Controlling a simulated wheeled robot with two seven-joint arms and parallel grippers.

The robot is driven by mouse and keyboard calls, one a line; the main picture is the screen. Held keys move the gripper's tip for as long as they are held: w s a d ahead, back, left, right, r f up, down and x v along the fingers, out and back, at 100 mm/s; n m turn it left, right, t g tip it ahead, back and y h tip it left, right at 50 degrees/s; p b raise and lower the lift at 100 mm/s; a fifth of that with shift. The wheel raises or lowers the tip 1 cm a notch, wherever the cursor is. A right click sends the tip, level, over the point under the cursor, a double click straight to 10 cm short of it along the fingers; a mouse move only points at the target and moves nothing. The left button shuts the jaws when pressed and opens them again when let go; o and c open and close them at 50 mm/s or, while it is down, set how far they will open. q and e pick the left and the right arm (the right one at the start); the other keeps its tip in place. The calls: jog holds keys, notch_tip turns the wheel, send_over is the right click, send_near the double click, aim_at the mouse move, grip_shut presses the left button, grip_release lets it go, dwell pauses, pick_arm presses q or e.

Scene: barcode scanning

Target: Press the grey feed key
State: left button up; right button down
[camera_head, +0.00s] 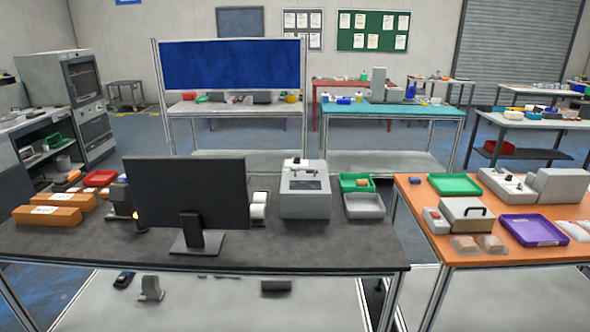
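A grey box-shaped machine (304,203) with a dark window in its front and a white part on top stands on the dark table, right of the monitor. It looks like a label printer. I cannot make out a grey feed key on it at this distance. Neither of my grippers is in view.
A black monitor (185,195) stands on the dark table (330,250). Brown boxes (48,215) lie left of it. A green bin (356,182) and a grey bin (363,205) are right of the machine. An orange-topped table (490,255) stands to the right. The dark table's front right is clear.

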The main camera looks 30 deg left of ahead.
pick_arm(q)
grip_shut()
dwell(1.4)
